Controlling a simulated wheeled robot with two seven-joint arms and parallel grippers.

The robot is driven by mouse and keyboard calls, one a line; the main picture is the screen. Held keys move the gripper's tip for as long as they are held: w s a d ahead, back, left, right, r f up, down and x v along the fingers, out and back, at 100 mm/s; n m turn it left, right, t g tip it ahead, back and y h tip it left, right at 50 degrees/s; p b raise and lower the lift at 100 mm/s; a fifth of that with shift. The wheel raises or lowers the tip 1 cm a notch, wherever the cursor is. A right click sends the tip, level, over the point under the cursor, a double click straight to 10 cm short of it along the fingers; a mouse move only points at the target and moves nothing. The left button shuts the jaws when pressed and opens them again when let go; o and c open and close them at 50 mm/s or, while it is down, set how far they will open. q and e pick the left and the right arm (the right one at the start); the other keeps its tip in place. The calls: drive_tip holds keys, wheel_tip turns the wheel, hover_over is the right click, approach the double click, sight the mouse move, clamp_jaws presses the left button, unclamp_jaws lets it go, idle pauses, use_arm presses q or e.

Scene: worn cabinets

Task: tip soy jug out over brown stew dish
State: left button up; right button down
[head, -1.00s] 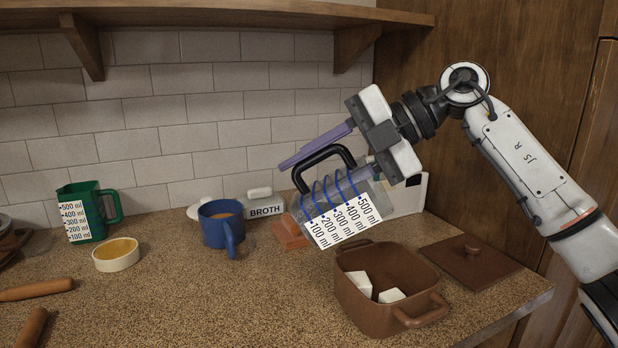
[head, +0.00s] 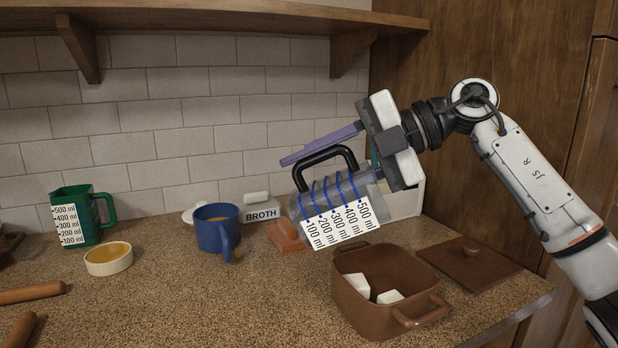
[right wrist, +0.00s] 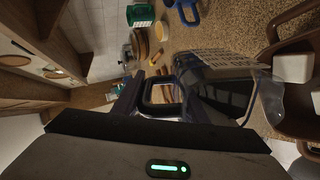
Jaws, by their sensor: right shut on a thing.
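The clear jug (head: 315,203) has blue rings, a black handle and a white millilitre label. My right gripper (head: 318,170) is shut on its handle and holds it in the air, tipped well over, base to the left and mouth to the right. The jug also shows in the right wrist view (right wrist: 215,95), where its inside looks dark. The brown stew dish (head: 385,318) stands open on the counter below and right of the jug, with white cubes in it. The jug's mouth is above the dish's back left part. No stream shows. My left gripper is out of view.
A blue mug (head: 217,232), a broth container (head: 262,212), a green jug (head: 78,218) and a cream bowl (head: 108,260) stand to the left. The front middle of the counter is clear.

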drive_tip(key=shift+d+y+b, duration=0.2)
drive_tip(key=shift+y+b, duration=0.1)
drive_tip(key=shift+b, duration=0.1)
idle(0.3)
drive_tip(key=shift+d+f+y+b, duration=0.15)
drive_tip(key=shift+d+y+b, duration=0.15)
drive_tip(key=shift+y+b, duration=0.35)
drive_tip(key=shift+d+b, duration=0.1)
drive_tip(key=shift+b, duration=0.2)
drive_tip(key=shift+s, duration=0.1)
